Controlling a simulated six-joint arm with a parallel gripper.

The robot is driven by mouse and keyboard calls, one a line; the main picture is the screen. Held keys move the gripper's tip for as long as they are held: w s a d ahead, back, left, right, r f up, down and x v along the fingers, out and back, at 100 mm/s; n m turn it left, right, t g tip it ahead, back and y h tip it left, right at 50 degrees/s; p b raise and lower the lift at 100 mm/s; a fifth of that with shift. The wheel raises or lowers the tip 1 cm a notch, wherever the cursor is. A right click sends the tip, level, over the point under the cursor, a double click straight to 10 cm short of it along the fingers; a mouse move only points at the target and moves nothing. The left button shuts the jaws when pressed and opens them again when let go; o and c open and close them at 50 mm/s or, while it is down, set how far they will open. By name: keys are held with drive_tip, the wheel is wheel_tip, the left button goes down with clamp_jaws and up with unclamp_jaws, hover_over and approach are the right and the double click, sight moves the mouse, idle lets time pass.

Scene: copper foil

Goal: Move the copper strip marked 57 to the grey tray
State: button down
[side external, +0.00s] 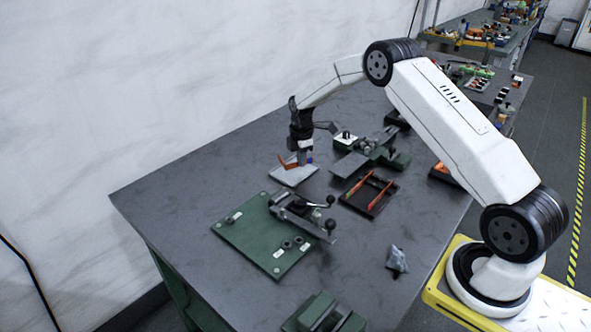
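My gripper (302,160) points down, low over the grey tray (292,179), a small light-grey plate near the middle of the table. A bent copper-coloured strip (286,163) shows at the gripper's left side, over the tray's back part. I cannot tell whether the fingers hold it or whether it rests on the tray. A small blue spot shows at the fingertips. More copper-orange strips (381,196) lie in a dark rack (368,207) to the right. The number 57 is too small to read on any strip.
A green board with a lever clamp (262,236) lies in front of the tray. A green-and-grey tool (372,152) stands behind the rack. A crumpled grey piece (397,260) lies near the right edge. The table's left part (190,190) is clear, with a wall behind.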

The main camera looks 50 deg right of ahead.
sight(300, 175)
drive_tip(key=shift+w+d+f, duration=0.1)
drive_tip(key=shift+w+f, duration=0.15)
drive_tip(key=shift+f, duration=1.55)
drive_tip(key=shift+f, duration=0.15)
drive_tip(key=c, duration=1.1)
unclamp_jaws()
wheel_tip(300, 175, up, 12)
drive_tip(key=shift+r, duration=0.15)
